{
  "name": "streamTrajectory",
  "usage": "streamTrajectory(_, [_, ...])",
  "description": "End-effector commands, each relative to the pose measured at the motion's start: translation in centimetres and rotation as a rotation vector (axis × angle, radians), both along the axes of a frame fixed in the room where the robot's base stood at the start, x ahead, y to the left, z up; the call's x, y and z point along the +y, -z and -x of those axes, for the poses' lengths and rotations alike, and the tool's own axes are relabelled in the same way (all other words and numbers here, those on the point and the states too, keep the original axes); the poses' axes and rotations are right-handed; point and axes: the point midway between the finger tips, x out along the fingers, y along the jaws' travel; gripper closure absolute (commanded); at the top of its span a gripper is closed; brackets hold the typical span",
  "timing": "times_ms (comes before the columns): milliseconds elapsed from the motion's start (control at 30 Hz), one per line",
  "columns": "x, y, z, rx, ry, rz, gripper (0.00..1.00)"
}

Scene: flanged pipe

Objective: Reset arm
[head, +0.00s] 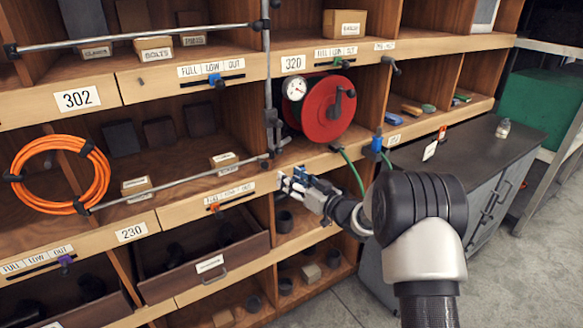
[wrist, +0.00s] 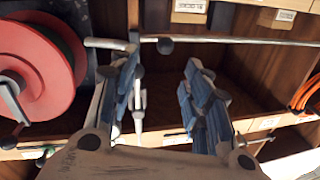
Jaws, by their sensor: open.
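My gripper (head: 292,184) is at the front of the shelving, just below the red reel and close to the wooden shelf edge. In the wrist view my gripper (wrist: 162,72) shows two blue-padded fingers spread apart, with nothing between them. My arm reaches in from the lower right of the head view and is bent at a dark elbow. A grey upright pipe (head: 268,80) and a lower grey rod (head: 185,185) stand in front of the shelves; the rod's end is a little left of my gripper.
A red reel (head: 328,108) with a gauge is mounted above my gripper; its green hose (head: 352,168) hangs beside my arm. An orange hose coil (head: 62,182) hangs at left. An open drawer (head: 205,265) juts out below. A dark-topped cabinet (head: 465,150) stands right; bare floor lies beyond.

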Motion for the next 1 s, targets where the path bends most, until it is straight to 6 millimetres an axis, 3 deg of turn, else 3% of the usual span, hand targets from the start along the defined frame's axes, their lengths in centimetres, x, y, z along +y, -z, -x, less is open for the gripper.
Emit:
streamTrajectory(167, [-2.4, -4.5, -0.4, 0.009, 0.137, 0.099, 0.56])
streamTrajectory(267, [-5.1, -7.9, 0.5, 0.048, 0.271, 0.189, 0.56])
streamTrajectory(367, [-8.0, -10.6, 2.8, 0.11, 0.398, 0.274, 0.56])
streamTrajectory(467, [-10.7, -12.7, 6.3, 0.19, 0.508, 0.346, 0.56])
streamTrajectory(567, [-13.1, -14.0, 11.0, 0.287, 0.597, 0.405, 0.56])
streamTrajectory(733, [-15.6, -14.2, 21.0, 0.484, 0.689, 0.482, 0.56])
streamTrajectory(867, [-16.2, -12.9, 29.8, 0.653, 0.701, 0.521, 0.56])
streamTrajectory(1000, [-15.5, -10.6, 38.9, 0.826, 0.661, 0.548, 0.56])
